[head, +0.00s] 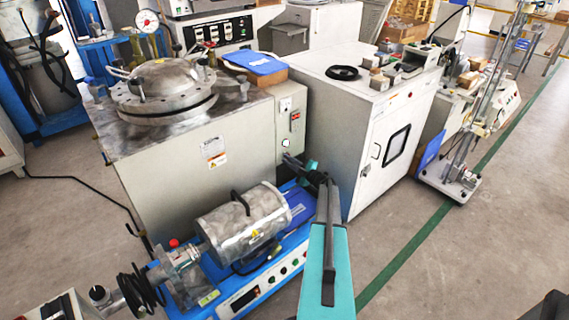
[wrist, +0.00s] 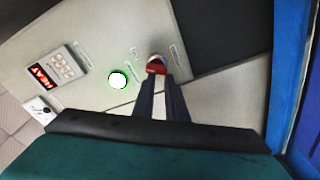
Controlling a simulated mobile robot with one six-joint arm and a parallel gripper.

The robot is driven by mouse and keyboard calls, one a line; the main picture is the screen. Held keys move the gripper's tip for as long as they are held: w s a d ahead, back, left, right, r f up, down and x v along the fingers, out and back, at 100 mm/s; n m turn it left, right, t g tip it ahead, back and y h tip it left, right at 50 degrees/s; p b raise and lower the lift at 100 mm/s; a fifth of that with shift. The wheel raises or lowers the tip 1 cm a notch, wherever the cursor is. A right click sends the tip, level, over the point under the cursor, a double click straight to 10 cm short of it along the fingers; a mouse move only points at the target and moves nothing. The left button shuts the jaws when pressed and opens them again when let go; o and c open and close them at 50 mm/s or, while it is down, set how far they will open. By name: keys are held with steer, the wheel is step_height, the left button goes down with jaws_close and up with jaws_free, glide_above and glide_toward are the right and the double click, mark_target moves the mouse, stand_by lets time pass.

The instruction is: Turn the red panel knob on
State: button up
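The red knob (wrist: 156,67) sits on a pale grey panel (wrist: 98,42) in the wrist view. My gripper (wrist: 162,80) reaches to it, with the fingertips at the knob's lower edge. The two dark fingers stand apart with a narrow gap between them. Whether they press on the knob's sides cannot be told. A round lamp (wrist: 118,80) with a green rim shows white to the left of the knob. In the head view my gripper (head: 291,161) is at the lower part of the cabinet's panel (head: 291,112) and hides the knob.
A white cabinet (head: 345,125) stands close on the right. Open floor (head: 460,240) lies at the right front.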

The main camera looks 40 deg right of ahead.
steer(key=o, duration=0.4)
steer(key=s+p, duration=0.1)
steer(key=s, duration=1.2)
steer(key=shift+s+p, duration=0.3)
steer(key=shift+s, duration=0.1)
steer(key=shift+c, duration=0.2)
steer(key=shift+a+f, duration=0.1)
steer(key=shift+s, duration=0.1)
